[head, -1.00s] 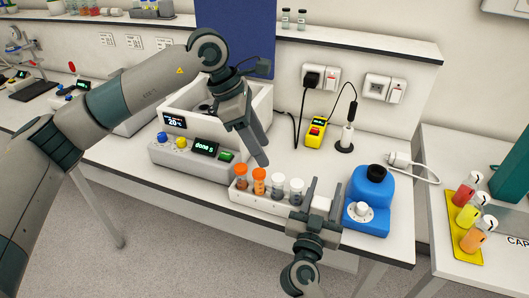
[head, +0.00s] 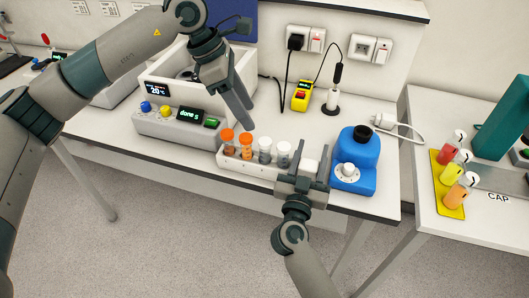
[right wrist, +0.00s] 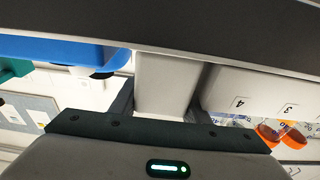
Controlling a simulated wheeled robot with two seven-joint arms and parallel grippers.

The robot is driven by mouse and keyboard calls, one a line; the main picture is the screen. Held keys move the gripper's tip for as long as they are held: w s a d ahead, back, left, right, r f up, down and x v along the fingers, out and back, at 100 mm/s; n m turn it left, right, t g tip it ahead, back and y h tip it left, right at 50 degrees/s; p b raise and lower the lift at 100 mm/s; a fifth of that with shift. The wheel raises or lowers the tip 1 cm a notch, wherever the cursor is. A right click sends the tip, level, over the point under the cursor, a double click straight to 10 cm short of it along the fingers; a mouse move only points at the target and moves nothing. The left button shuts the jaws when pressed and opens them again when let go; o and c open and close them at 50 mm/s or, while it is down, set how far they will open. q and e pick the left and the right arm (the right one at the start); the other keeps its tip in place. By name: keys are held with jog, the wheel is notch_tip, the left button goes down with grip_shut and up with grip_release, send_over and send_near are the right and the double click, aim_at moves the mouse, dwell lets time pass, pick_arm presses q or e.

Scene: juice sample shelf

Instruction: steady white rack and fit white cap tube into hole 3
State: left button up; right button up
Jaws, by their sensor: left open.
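The white rack (head: 247,168) stands near the table's front edge. It holds two orange-capped tubes (head: 237,144) on the left and two pale, white-capped tubes (head: 284,150) to their right. My right gripper (head: 310,163) is at the rack's right end, its fingers on both sides of a white end block. The right wrist view shows this end block (right wrist: 165,85) between the fingers, close against both. Labels 4 and 3 show on the rack beside it. My left gripper (head: 246,116) is open and empty, pointing down above and behind the rack.
A grey control box (head: 165,125) reading "done 5" is behind left, before a white bath (head: 200,80). A yellow tray of capped tubes (head: 447,180) is on the right table.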

jog(key=o, duration=1.4)
jog(key=shift+c, duration=0.2)
jog(key=shift+s, duration=0.1)
jog(key=v, duration=1.1)
jog(key=shift+s+a, duration=0.15)
jog(key=shift+s, duration=0.25)
jog(key=shift+f, duration=0.1)
